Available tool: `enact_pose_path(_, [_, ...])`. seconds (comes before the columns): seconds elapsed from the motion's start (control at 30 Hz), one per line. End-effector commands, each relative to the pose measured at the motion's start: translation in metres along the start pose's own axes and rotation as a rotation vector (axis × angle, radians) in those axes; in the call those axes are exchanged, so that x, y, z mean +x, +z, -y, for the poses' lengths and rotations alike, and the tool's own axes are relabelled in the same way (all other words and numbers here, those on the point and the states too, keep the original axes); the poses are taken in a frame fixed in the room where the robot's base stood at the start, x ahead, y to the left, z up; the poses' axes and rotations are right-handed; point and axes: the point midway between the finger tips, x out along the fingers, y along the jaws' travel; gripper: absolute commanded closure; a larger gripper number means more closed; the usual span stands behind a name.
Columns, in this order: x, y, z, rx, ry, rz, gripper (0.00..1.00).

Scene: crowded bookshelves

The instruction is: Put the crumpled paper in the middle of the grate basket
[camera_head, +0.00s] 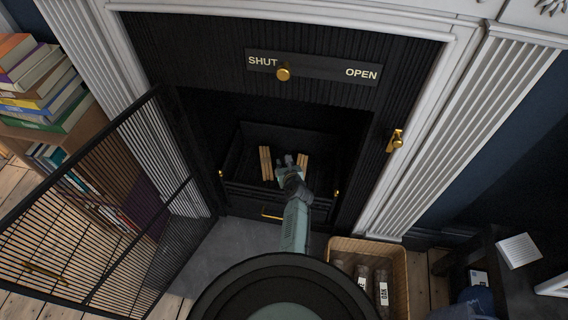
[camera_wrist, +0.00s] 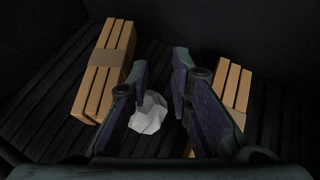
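The crumpled paper (camera_wrist: 149,112) is a white faceted ball in the wrist view, resting on the dark slatted floor of the grate basket (camera_wrist: 50,100). It lies between two bundles of wooden sticks, the left bundle (camera_wrist: 104,70) and the right bundle (camera_wrist: 232,92). My gripper (camera_wrist: 160,82) is open above the paper, with the left finger partly covering the paper's left side. Nothing is held between the fingers. In the head view my gripper (camera_head: 290,160) reaches into the grate basket (camera_head: 262,133) inside the fireplace; the paper is hidden there.
A black mesh fire screen (camera_head: 95,215) stands open at the left. A brass knob (camera_head: 284,73) sits by the word SHUT on the plate above. A wicker basket (camera_head: 405,270) with bottles is at the front right. Fireplace side walls enclose my arm.

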Motion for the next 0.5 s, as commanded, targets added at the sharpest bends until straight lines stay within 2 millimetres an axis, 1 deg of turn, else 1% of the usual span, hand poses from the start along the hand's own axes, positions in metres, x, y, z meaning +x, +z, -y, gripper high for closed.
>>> enact_pose_path(0.03, [0.0000,-0.0002,0.0000,0.000,0.000,0.000,0.75])
enact_pose_path(0.07, [0.0000,-0.0002,0.0000,0.000,0.000,0.000,0.73])
enact_pose_path(0.4, [0.0000,-0.0002,0.0000,0.000,0.000,0.000,0.50])
enact_pose_path(0.5, [0.0000,-0.0002,0.0000,0.000,0.000,0.000,0.50])
